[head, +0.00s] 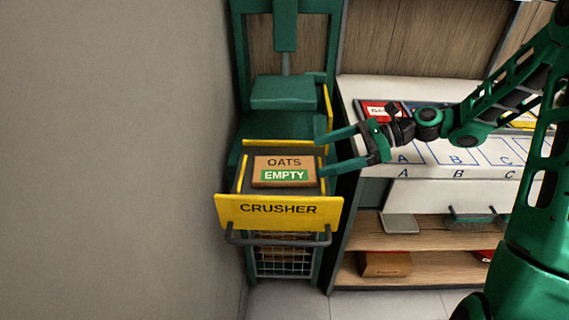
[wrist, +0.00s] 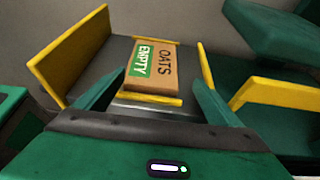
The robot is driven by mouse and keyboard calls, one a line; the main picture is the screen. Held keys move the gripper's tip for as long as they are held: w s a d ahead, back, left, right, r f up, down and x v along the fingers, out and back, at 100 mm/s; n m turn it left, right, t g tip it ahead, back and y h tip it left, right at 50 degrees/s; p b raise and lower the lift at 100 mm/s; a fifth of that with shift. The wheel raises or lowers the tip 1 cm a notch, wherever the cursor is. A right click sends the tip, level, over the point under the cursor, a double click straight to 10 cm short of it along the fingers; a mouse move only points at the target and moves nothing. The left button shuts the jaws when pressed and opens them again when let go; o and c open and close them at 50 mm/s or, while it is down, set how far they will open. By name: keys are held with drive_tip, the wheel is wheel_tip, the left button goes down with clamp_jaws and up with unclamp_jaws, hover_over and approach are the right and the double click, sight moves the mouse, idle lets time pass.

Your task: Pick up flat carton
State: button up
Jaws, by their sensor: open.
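A brown carton (head: 285,166) reads OATS, with a green EMPTY label. It lies inside the open drawer of the crusher (head: 278,210), which has a yellow front and side rails. The carton also shows in the wrist view (wrist: 153,65), beyond my fingertips. My gripper (head: 333,155) is open and empty, at the right side of the drawer, its fingers pointing left toward the carton. In the wrist view, my gripper (wrist: 157,92) has one finger on each side of the picture, with a yellow drawer rail (wrist: 150,98) between them and the carton. I see no contact with the carton.
The crusher's green press plate (head: 285,92) stands behind the drawer. A white counter (head: 420,155) with lettered spaces A, B, C lies to the right, bearing a red item (head: 378,112). A shelf below holds a brown box (head: 386,264). A bare wall is at left.

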sight(286, 168)
drive_tip(key=x, duration=0.4)
drive_tip(key=shift+s+a, duration=0.2)
drive_tip(key=shift+a, duration=0.25)
drive_tip(key=shift+s+x, duration=0.2)
drive_tip(key=shift+x, duration=1.1)
drive_tip(key=shift+s+x, duration=0.2)
drive_tip(key=shift+x, duration=1.1)
drive_tip(key=shift+a+r, duration=0.1)
drive_tip(key=shift+r, duration=0.05)
drive_tip(key=shift+c, duration=0.3)
drive_tip(key=c, duration=1.1)
